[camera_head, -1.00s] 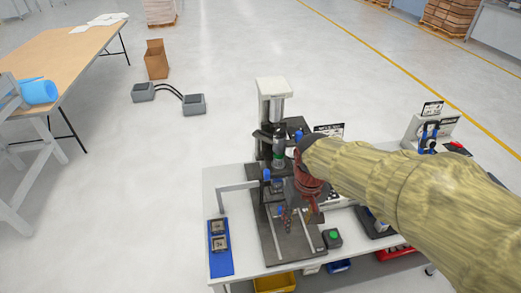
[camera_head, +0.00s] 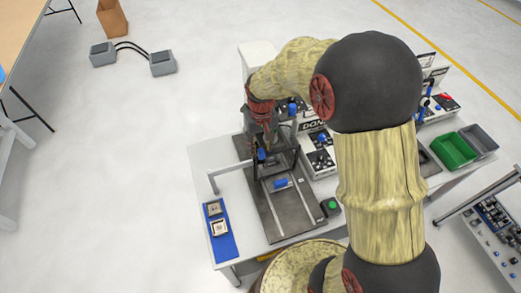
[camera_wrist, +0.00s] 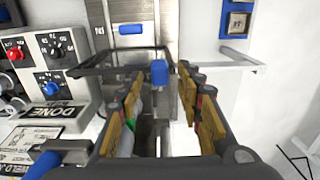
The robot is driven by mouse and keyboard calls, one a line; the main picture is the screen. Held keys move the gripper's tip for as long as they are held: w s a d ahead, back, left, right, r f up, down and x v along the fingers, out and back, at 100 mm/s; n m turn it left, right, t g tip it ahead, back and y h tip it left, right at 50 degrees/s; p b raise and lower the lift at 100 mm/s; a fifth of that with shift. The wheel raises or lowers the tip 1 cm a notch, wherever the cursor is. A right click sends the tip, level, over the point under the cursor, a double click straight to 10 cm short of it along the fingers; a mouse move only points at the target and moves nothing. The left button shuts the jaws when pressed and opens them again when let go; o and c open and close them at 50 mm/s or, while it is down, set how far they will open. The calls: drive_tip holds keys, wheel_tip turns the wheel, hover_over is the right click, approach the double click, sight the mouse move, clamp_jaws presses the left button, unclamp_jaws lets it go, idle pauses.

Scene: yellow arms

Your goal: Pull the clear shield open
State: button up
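The shield is a clear panel in a thin dark frame (camera_wrist: 86,71) at the front of the press; it also shows in the head view (camera_head: 271,174). A blue block (camera_wrist: 159,73) stands at the frame's right part, and I cannot tell whether it is fixed to the shield. My gripper (camera_wrist: 160,88) is open, with one finger on each side of the view. The blue block shows between the fingertips, with gaps on both sides and no clear contact. In the head view my gripper (camera_head: 262,138) is over the press, partly hiding it.
A metal base plate (camera_head: 281,215) with a blue piece (camera_head: 281,183) lies in front. A blue tray (camera_head: 223,246) with square parts is left of it. A control box (camera_wrist: 55,65) stands close beside the shield. A green button box (camera_head: 331,207) is right of the plate.

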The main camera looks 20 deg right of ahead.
drive_tip(key=shift+f, duration=1.35)
drive_tip(key=shift+c, duration=0.8)
drive_tip(key=c, duration=0.7)
clamp_jaws()
